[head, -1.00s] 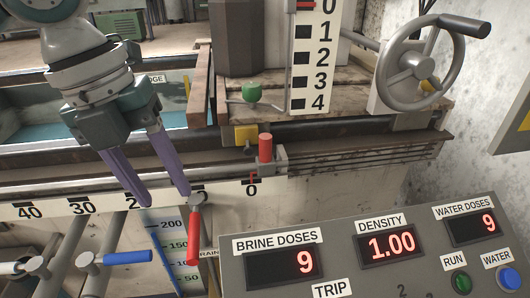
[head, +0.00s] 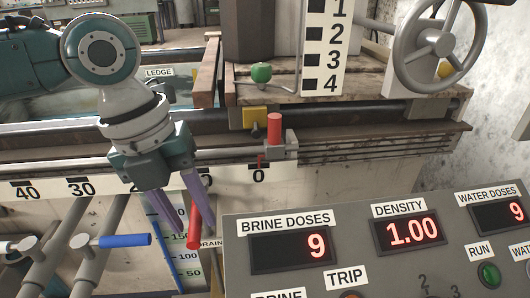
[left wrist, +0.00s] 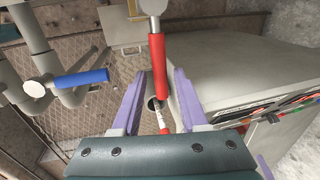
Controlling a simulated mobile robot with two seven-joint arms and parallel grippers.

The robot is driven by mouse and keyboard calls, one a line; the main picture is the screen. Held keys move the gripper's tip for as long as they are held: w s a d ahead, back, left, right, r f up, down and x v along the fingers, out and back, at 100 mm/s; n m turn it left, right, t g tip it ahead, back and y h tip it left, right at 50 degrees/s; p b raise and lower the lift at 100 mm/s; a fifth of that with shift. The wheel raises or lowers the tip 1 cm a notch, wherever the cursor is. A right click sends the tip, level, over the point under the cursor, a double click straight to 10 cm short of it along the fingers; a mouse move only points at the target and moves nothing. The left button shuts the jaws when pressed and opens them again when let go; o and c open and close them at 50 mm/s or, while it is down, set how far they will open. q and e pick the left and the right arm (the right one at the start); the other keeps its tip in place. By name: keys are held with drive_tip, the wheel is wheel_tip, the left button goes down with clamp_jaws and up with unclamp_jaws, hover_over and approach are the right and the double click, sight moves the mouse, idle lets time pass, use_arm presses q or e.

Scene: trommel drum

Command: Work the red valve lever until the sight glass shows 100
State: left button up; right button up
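The red valve lever (head: 194,228) hangs down by the drain label in the head view, partly covered by my gripper. In the left wrist view the red lever (left wrist: 158,65) runs between my finger pads. My left gripper (head: 190,231) is open, its purple fingers spread around the lever. In the left wrist view gaps show between the lever and the fingers. The sight glass scale (head: 189,265) shows marks 150, 100 and 50; the upper part is hidden behind my gripper, and I cannot read the level. My right gripper is not in view.
A blue-handled lever (head: 125,240) stands left of the red one. A control panel (head: 350,270) at the lower right shows brine doses 9, density 1.00 and water doses 9. A red-knobbed slider (head: 275,128) sits on the rail above, and a handwheel (head: 440,42) stands upper right.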

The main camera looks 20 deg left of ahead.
use_arm(q)
clamp_jaws()
idle(1.1)
